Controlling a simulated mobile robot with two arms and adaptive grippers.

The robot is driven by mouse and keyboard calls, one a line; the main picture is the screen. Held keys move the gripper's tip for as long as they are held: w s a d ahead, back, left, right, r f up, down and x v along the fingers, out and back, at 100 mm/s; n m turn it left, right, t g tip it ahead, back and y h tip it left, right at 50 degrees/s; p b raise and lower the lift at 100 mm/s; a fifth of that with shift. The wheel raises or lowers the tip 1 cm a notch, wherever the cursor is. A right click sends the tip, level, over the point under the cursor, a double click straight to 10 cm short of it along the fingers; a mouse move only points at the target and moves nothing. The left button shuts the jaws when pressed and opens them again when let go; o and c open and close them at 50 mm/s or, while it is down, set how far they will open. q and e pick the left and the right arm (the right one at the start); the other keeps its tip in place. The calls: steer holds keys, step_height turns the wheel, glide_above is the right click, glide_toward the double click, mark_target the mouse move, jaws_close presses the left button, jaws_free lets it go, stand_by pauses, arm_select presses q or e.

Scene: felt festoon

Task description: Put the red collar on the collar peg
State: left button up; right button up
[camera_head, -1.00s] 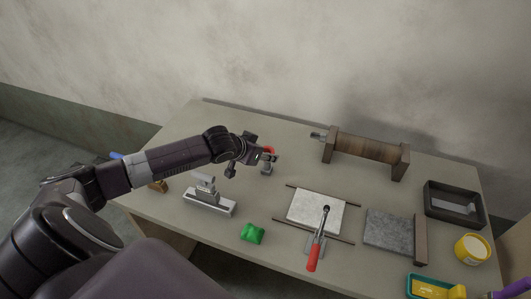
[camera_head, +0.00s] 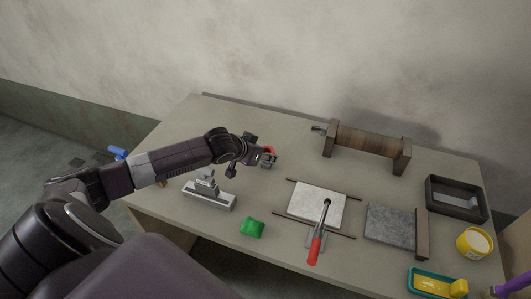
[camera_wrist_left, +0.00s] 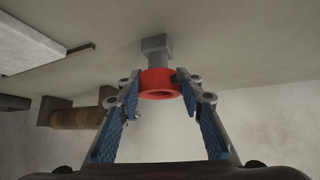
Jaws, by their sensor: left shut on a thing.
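The red collar (camera_wrist_left: 160,84) is a short ring held between the fingertips of my left gripper (camera_wrist_left: 160,86) in the left wrist view. Only a sliver of the collar (camera_head: 270,149) shows past the gripper (camera_head: 264,157) in the head view. A grey peg with a square block (camera_wrist_left: 156,46) stands directly beyond the collar, in line with it. Part of the peg (camera_head: 267,164) shows beside the gripper in the head view. The collar touches or nearly touches the peg; I cannot tell whether the peg is inside its hole.
A wooden roller (camera_head: 366,142) stands at the back right of the table. A metal stand (camera_head: 208,192) and a green lump (camera_head: 252,228) are near the front. A white pad (camera_head: 316,202), a red-handled tool (camera_head: 315,250), a grey slab (camera_head: 389,226) and a dark tray (camera_head: 455,181) lie rightward.

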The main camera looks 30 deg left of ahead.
mark_target(265, 162)
arm_select(q)
steer(key=shift+f+b, duration=0.45)
steer(key=shift+f, duration=0.6)
steer(key=shift+f, duration=0.35)
steer(key=shift+s+f, duration=0.1)
steer(key=shift+f, duration=0.1)
steer(key=o, duration=1.4)
steer(key=shift+c, duration=0.2)
steer(key=shift+o, duration=0.3)
steer(key=o, duration=0.5)
